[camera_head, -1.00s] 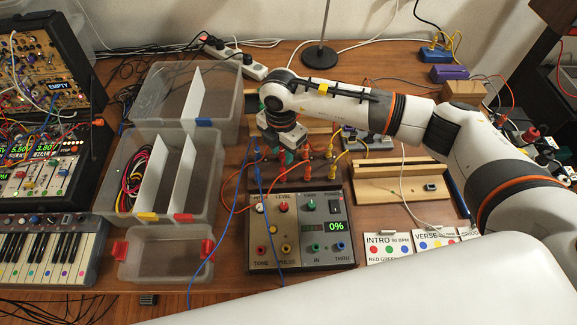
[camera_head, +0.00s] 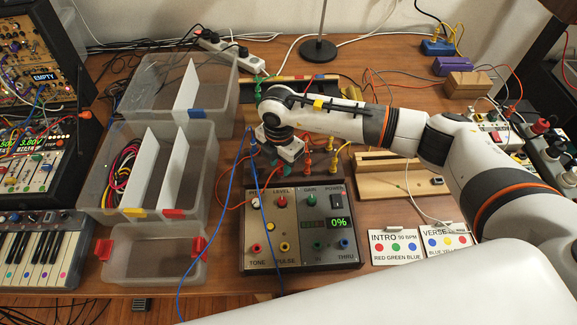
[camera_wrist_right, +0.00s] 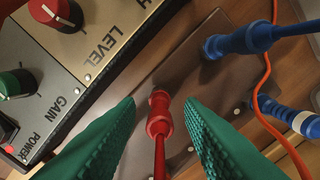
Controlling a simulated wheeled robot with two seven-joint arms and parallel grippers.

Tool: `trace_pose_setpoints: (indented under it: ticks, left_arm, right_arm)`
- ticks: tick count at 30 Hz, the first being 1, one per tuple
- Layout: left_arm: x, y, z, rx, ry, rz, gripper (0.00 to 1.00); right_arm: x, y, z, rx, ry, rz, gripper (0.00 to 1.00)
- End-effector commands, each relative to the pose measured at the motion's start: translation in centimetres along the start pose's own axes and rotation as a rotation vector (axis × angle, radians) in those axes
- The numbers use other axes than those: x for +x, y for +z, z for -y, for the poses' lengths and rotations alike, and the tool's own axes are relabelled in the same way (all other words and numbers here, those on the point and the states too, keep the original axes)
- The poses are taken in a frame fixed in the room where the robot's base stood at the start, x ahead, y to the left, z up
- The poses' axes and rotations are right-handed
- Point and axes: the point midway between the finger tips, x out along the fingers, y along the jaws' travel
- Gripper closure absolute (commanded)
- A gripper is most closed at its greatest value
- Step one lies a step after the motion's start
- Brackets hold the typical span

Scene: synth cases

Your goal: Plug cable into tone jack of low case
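The low case (camera_head: 301,263) stands at the front of the table, with a red tone jack (camera_head: 256,247) at its lower left and a display reading 0%. My right gripper (camera_head: 288,152) is low behind this case, its fingertips largely hidden by the wrist. In the right wrist view, its green fingers (camera_wrist_right: 158,112) are open on either side of a red plug (camera_wrist_right: 159,117), with gaps visible. The red plug's cable runs toward the camera. Blue plugs (camera_wrist_right: 242,40) lie to the right, outside the fingers. My left gripper is not in view.
An orange cable (camera_wrist_right: 262,80) loops by the blue plugs. Blue cables (camera_head: 232,180) hang past the case's left side. A clear bin (camera_head: 158,258) is left of the case. Song cards (camera_head: 394,248) and a wooden stand (camera_head: 400,186) lie right.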

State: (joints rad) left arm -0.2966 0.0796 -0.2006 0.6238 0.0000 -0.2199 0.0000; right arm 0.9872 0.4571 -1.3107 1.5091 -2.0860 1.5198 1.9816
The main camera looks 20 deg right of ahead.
Motion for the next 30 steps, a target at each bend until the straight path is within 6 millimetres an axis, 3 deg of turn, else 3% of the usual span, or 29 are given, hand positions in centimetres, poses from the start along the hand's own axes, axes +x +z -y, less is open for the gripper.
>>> trace_pose_setpoints:
  ticks: [1,6,30]
  left_arm:
    - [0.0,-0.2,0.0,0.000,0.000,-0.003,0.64]
    - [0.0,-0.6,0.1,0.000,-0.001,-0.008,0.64]
    - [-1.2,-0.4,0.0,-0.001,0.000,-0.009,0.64]
  right_arm:
    - [0.0,0.0,0.0,0.000,0.000,0.000,0.72]
    - [0.0,0.0,0.0,0.000,0.000,0.000,1.00]
    - [-1.6,0.0,0.0,0.000,-0.001,0.000,1.00]
